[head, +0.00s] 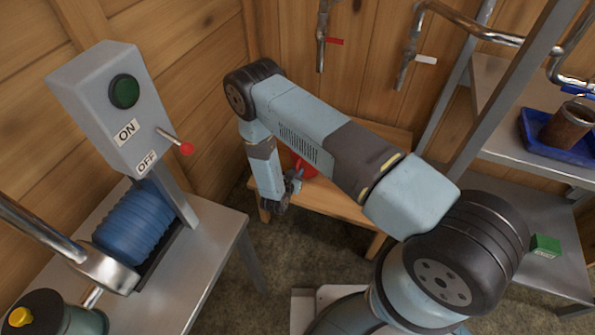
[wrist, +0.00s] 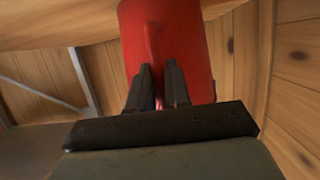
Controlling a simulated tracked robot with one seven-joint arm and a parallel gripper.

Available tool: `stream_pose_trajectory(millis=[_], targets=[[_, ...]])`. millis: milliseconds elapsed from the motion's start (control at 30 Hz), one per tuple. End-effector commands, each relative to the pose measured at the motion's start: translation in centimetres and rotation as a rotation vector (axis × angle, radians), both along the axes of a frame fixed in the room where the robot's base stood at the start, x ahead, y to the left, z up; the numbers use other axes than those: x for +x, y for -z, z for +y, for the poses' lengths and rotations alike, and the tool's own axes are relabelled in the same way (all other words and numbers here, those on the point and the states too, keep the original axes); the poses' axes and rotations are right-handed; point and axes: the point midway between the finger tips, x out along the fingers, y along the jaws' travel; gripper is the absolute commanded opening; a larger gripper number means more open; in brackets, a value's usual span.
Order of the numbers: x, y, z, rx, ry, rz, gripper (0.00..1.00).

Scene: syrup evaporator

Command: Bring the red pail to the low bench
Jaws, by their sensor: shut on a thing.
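The red pail (head: 306,168) shows in the head view only in part, behind my arm, over the low wooden bench (head: 345,203). In the wrist view the pail (wrist: 196,45) fills the top middle, with an upright red ridge or handle facing me. My gripper (wrist: 158,78) is shut on that ridge, one dark finger on each side. In the head view my gripper (head: 291,186) is at the bench's left part, beside the pail. The pail's far end meets a wooden surface at the top of the wrist view; I cannot tell whether it rests on the bench.
A metal table (head: 205,262) with a blue ribbed thing (head: 140,222) and a grey ON/OFF switch box (head: 108,100) stands at left. A metal rack (head: 535,215) with a blue tray (head: 540,150) stands at right. Taps (head: 322,35) hang on the back wall.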

Motion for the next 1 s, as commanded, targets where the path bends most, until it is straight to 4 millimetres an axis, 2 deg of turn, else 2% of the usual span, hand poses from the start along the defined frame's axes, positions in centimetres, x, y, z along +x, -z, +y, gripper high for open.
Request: stream_pose_trajectory(millis=[1000], targets=[[-4.6,0.0,0.8,0.001,-0.002,0.0,0.0]])
